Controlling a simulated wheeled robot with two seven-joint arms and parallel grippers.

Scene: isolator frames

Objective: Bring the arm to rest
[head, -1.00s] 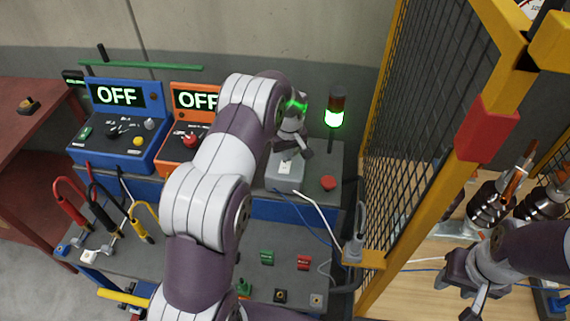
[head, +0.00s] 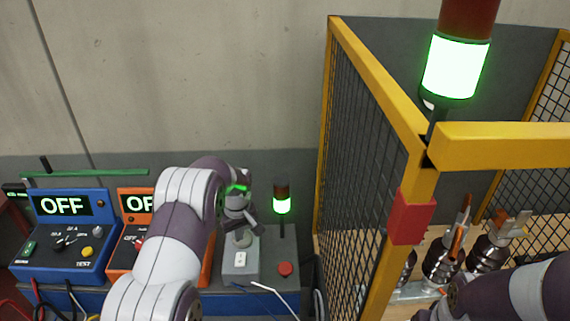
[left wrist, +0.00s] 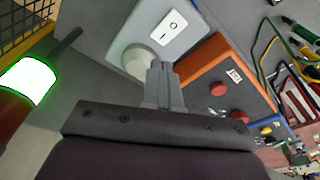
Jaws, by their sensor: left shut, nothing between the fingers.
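My left arm reaches across the head view to the grey switch box (head: 240,262). My left gripper (head: 246,228) is shut and empty, just above the round grey knob on top of that box. In the left wrist view the closed fingers (left wrist: 163,88) lie beside the pale knob (left wrist: 138,62), overlapping its edge; I cannot tell whether they touch. The box's white rocker switch (left wrist: 170,27) is in plain sight.
A blue unit (head: 62,235) and an orange unit (head: 125,250) show OFF at the left. A small signal tower (head: 282,205) glows green beside a red button (head: 285,269). A yellow mesh cage (head: 385,95) with a large green-lit lamp (head: 456,66) stands right.

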